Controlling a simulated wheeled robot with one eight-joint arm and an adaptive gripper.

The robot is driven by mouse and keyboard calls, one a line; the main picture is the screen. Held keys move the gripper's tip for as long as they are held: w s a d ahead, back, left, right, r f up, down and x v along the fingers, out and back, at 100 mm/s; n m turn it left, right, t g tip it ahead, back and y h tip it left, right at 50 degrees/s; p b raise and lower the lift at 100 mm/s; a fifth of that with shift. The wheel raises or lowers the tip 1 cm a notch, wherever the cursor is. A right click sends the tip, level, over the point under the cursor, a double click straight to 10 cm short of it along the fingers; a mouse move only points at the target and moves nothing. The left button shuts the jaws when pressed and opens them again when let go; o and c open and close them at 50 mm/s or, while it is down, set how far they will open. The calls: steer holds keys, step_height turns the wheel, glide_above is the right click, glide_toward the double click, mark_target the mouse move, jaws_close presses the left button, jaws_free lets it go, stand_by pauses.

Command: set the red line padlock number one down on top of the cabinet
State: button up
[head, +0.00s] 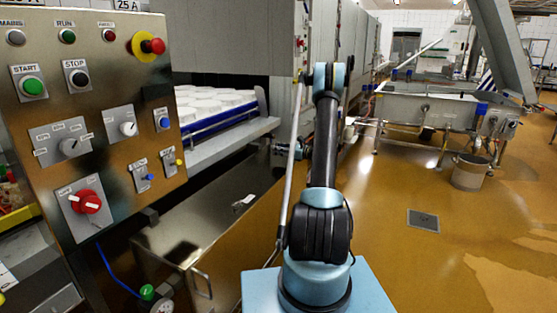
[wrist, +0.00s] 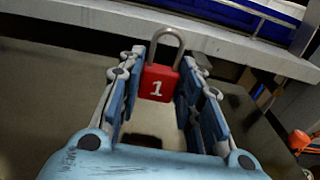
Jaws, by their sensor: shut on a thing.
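A red padlock (wrist: 157,88) with a white number 1 and a grey metal shackle is in the wrist view. It is upright, shackle up, between the two blue fingers of my gripper (wrist: 160,80), which is shut on it. The steel cabinet (head: 190,225) with a front handle stands left of my arm in the head view. I cannot tell the padlock's height above any surface.
A control panel (head: 100,110) with buttons and knobs stands close at the left. Behind the cabinet, a conveyor ledge (head: 225,145) carries white moulds (head: 210,100) beside a blue rail. An orange item (wrist: 299,140) shows at the wrist view's right edge. Open floor (head: 400,265) lies right.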

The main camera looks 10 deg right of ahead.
mark_target(279, 162)
steer(key=shift+f, duration=2.05)
steer(key=o, duration=1.1)
